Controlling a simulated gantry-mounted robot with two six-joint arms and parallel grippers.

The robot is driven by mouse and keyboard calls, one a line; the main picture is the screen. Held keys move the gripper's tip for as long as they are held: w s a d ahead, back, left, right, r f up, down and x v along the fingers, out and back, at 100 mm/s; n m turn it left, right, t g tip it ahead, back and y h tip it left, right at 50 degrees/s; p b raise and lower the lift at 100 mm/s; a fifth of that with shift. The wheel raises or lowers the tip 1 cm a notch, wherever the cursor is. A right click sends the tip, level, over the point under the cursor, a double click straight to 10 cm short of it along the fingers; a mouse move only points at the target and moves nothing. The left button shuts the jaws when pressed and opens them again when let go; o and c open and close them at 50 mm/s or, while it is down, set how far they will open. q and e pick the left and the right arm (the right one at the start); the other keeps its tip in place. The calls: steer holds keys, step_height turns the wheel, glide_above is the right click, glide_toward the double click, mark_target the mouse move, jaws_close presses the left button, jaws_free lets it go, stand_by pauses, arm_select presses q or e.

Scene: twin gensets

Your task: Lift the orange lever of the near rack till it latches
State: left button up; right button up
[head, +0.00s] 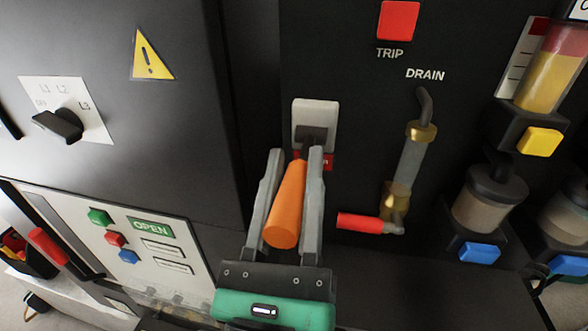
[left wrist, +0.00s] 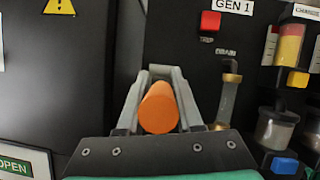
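The orange lever (head: 287,205) sticks out toward me from a pale slotted plate (head: 315,117) on the dark rack panel, its free end lower than its root. In the left wrist view its round end (left wrist: 159,108) faces the camera. My left gripper (head: 296,165) has one grey finger on each side of the lever and looks shut on it. In the left wrist view the fingers (left wrist: 162,75) flank the lever closely. A red label behind the lever is mostly hidden. My right gripper is not in view.
Right of the lever are a drain pipe with a red handle (head: 361,223) and a red TRIP button (head: 398,20). Farther right are cylinders with yellow (head: 540,141) and blue (head: 479,252) tabs. A dark cabinet with a rotary switch (head: 60,124) stands left.

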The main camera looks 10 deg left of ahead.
arm_select(q)
jaws_close()
stand_by(1.0)
